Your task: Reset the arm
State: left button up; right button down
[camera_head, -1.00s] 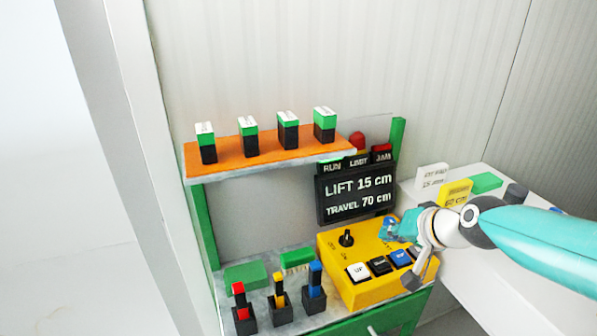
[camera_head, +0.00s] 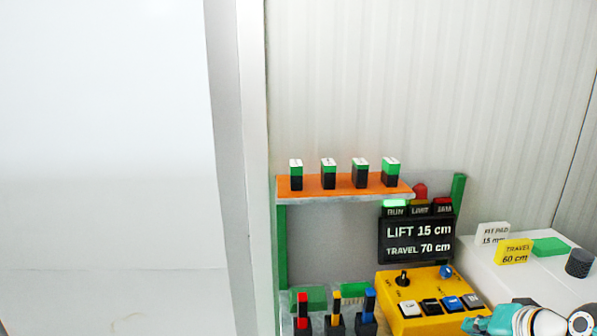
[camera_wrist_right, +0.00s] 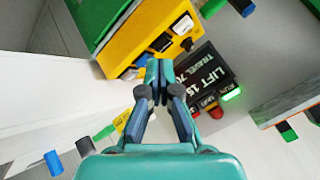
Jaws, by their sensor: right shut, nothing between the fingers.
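My right gripper (camera_head: 478,324) is at the bottom right of the head view, close to the right front corner of the yellow control box (camera_head: 393,287). In the right wrist view the gripper (camera_wrist_right: 160,66) has its fingers together with nothing between them, and the box (camera_wrist_right: 118,60) lies beyond the tips. Whether the fingers touch it I cannot tell. The box carries a black knob (camera_head: 403,278), a blue knob (camera_head: 446,271) and a row of buttons (camera_head: 431,306). The display (camera_head: 417,240) reads LIFT 15 cm and TRAVEL 70 cm. My left gripper is not in view.
The RUN lamp (camera_head: 395,205) glows green. An orange shelf (camera_head: 312,187) holds several green-and-black blocks. Red, yellow and blue levers (camera_head: 369,303) stand left of the box. A white side table (camera_head: 520,278) holds a yellow TRAVEL 60 cm sign (camera_head: 514,252). A white post (camera_head: 232,150) rises left.

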jog(key=s+a+f+n+g+y, duration=0.15)
jog(key=a+f, duration=0.25)
jog(key=f, duration=0.5)
jog(key=s+a+f+g, duration=0.3)
jog(key=f, duration=0.6)
jog(key=s+a+f+g+y, duration=0.15)
jog(key=a+f, duration=0.25)
jog(key=f, duration=0.4)
jog(key=s+a+f+n+g, duration=0.1)
jog(key=s+a+f, duration=0.3)
jog(key=s+f, duration=0.3)
jog(key=s+a+f+n+g, duration=0.1)
jog(key=s+a+f+n, duration=0.1)
jog(key=s+a+f, duration=0.2)
jog(key=shift+s+f+h, duration=0.4)
jog(key=shift+s+f, duration=1.2)
jog(key=shift+f, duration=0.15)
